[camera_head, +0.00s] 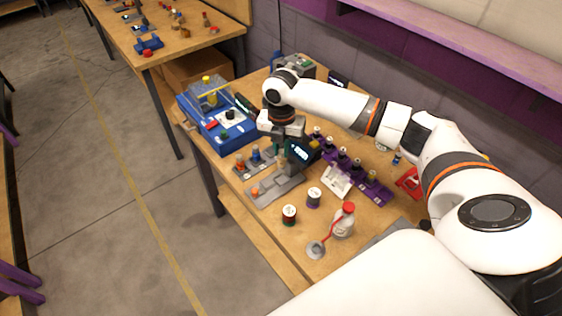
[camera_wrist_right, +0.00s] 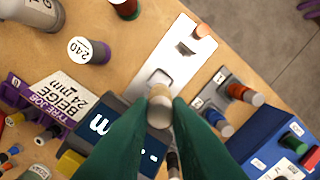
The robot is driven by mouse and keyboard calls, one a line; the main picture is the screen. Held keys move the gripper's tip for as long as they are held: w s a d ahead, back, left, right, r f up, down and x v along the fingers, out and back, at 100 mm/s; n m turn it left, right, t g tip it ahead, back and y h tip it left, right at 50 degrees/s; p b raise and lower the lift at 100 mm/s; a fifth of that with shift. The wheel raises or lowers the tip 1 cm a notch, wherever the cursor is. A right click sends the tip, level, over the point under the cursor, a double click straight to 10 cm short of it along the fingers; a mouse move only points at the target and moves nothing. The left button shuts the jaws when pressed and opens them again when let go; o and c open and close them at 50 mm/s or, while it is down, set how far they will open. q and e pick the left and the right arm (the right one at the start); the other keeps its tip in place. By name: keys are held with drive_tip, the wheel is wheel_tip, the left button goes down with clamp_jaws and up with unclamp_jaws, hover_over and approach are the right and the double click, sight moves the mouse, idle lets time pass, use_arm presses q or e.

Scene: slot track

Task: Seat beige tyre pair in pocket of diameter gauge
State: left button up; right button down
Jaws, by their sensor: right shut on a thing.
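My right gripper (camera_wrist_right: 160,98) is shut on the beige tyre pair (camera_wrist_right: 160,112), a small pale cylinder pinched between the green fingertips in the right wrist view. The diameter gauge is a grey metal plate (camera_wrist_right: 182,52) with a dark display box (camera_wrist_right: 118,138) beside the pair. A rimmed pocket (camera_wrist_right: 160,77) shows on the plate right at the held pair. I cannot tell whether the pair's lower end is inside it. In the head view my right gripper (camera_head: 283,147) points down over the gauge plate (camera_head: 275,191). My left gripper is not in view.
A grey holder (camera_wrist_right: 215,98) with orange and blue pegs and a blue machine (camera_head: 217,117) stand beside the gauge. A purple rack (camera_head: 372,188) with a white card (camera_head: 337,181) is on the other side. Two spools (camera_head: 314,196) and a red-capped bottle (camera_head: 344,219) stand in front.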

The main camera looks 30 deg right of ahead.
sight(281, 166)
drive_tip(key=f, duration=0.2)
drive_tip(key=shift+s+a+f, duration=0.2)
drive_tip(key=shift+s+f, duration=0.05)
drive_tip(key=shift+f, duration=0.05)
wheel_tip(281, 166, down, 4)
drive_tip(key=shift+w+d+r+p, duration=0.1)
drive_tip(key=shift+w+r+p, duration=0.1)
drive_tip(key=shift+p, duration=0.35)
drive_tip(key=shift+f, duration=0.1)
drive_tip(key=c, duration=1.6)
unclamp_jaws()
drive_tip(key=shift+c, duration=0.2)
drive_tip(key=shift+o, duration=1.4)
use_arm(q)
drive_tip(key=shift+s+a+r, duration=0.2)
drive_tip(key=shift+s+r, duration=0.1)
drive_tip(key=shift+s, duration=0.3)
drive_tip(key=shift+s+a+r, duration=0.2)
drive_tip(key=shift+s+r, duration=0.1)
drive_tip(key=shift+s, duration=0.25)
